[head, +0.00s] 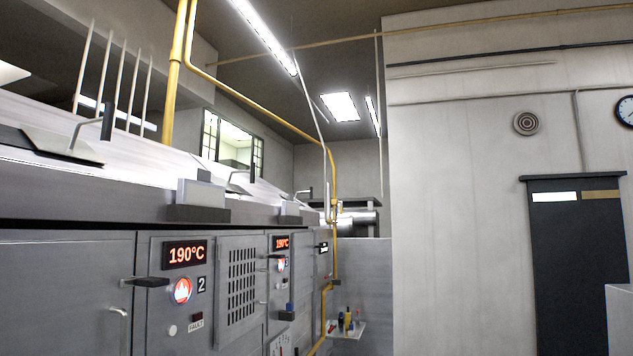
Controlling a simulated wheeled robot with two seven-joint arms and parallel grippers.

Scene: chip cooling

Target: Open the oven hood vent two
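The grey oven (75,280) fills the lower left of the head view, with its sloped hood (165,155) on top. A vent flap (60,146) with an upright dark-gripped handle (107,116) is on the near part of the hood. A dark area lies beside this flap; I cannot tell how far the flap is open. A second vent handle (252,172) stands farther along the hood, and a third (304,192) beyond it. A plate marked 2 (201,284) is on the oven front, beside a red 190°C display (185,254). Neither gripper is in view.
Dark door latches (150,282) stick out from the oven front. Yellow pipes (333,200) run along the ceiling and down past the oven's far end. A small shelf (350,328) holds several small items. A dark door (580,270) is in the right wall.

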